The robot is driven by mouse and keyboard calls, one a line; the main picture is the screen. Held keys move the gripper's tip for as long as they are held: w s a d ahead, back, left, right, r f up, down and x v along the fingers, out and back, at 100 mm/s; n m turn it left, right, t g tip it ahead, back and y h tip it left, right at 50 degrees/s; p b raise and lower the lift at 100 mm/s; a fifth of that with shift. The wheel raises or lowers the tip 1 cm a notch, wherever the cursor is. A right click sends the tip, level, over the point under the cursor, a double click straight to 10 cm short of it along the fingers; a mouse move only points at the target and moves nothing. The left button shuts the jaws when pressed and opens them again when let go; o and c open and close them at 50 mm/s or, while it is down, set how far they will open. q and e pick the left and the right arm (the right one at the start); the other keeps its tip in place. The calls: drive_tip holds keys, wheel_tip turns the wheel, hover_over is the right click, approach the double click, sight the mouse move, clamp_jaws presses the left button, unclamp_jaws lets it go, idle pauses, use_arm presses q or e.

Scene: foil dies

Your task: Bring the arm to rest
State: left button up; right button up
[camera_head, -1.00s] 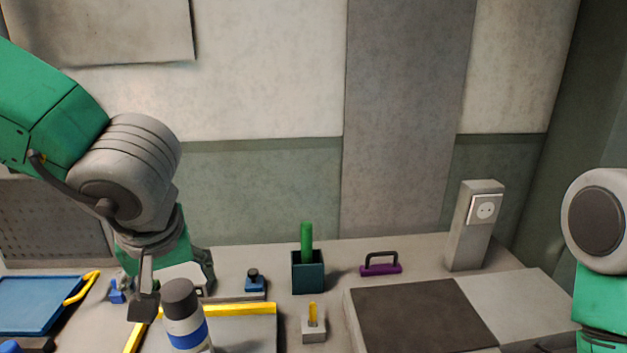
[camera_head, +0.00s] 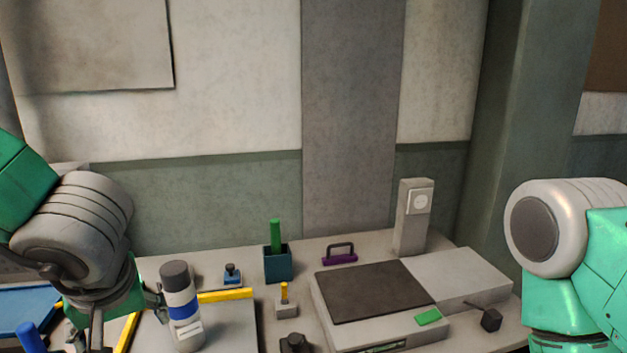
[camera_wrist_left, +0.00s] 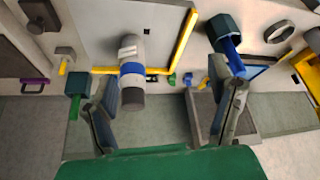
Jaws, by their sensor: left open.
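My left gripper (camera_head: 118,325) is at the lower left of the head view, pointing down, partly cut off and partly hidden by its own wrist. In the left wrist view its two fingers (camera_wrist_left: 165,108) are spread wide with nothing held. A grey bottle with a blue band (camera_head: 182,308) stands upright just right of the gripper. It also shows between the spread fingers in the left wrist view (camera_wrist_left: 132,72), but neither finger is seen touching it. My right arm shows at the right edge of the head view; its gripper is out of view.
A teal holder (camera_head: 278,265) with a green stick, a small blue-based part (camera_head: 232,275) and a purple handle (camera_head: 340,258) stand behind. A dark-topped block (camera_head: 375,290) is at the right, with a grey post (camera_head: 413,220) behind it. A blue tray (camera_head: 25,308) lies far left.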

use_arm(q)
drive_tip(key=s+a+f+m, duration=0.1)
drive_tip(key=a+f+m, duration=0.1)
drive_tip(key=f, duration=0.9)
drive_tip(key=s+a+f+m, duration=0.1)
drive_tip(key=s+a+f, duration=0.1)
drive_tip(key=f, duration=0.8)
drive_tip(key=s+f+m+g+h, duration=0.2)
drive_tip(key=s+f, duration=0.5)
drive_tip(key=s, duration=0.2)
drive_tip(key=s+f+m+g+h, duration=0.1)
drive_tip(key=s+f+m+g, duration=0.1)
drive_tip(key=s+f, duration=0.55)
wheel_tip(320, 180, down, 7)
drive_tip(key=w+d+b, duration=0.1)
drive_tip(key=b, duration=0.8)
drive_tip(key=shift+d+m+t, duration=0.15)
drive_tip(key=shift+m+t, duration=0.15)
use_arm(e)
wheel_tip(320, 180, down, 10)
drive_tip(key=shift+w, duration=0.4)
